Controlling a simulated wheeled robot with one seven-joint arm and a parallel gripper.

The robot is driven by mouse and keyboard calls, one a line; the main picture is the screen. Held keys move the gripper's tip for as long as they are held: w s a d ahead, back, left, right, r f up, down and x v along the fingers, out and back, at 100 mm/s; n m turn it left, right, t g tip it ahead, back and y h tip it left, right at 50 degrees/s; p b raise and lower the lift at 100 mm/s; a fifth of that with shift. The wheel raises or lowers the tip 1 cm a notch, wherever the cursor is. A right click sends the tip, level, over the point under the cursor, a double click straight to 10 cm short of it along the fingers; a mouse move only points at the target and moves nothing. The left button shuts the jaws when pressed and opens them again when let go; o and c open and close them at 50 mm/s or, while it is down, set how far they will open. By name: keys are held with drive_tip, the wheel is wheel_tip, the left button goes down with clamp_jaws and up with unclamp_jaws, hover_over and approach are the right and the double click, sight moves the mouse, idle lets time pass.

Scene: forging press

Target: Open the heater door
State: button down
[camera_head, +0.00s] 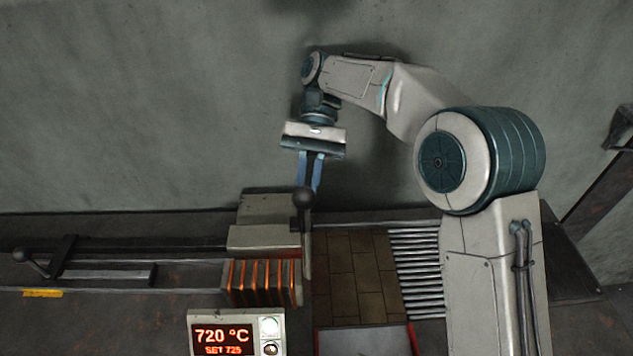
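The heater stands at lower centre, with a pale housing (264,238) and orange glowing coils (262,283). A narrow upright dark plate (307,252), which looks like the heater door seen nearly edge-on, stands at its right end. A dark handle with a round black knob (303,197) shows above this plate. My gripper (309,185) points down over the handle, with its blue fingers to either side of a dark bar just behind the knob. Whether the fingers press on the bar is not clear. The knob partly hides the fingertips.
A display box (224,335) reading 720 °C stands in front of the heater. A lever with a ball knob (22,255) and a long rail (150,250) lie to the left. A brick-like surface (352,275) and a slatted grille (416,270) lie to the right. A grey wall is behind.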

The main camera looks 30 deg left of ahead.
drive_tip(key=shift+w, duration=0.1)
idle(0.3)
drive_tip(key=c, duration=1.5)
unclamp_jaws()
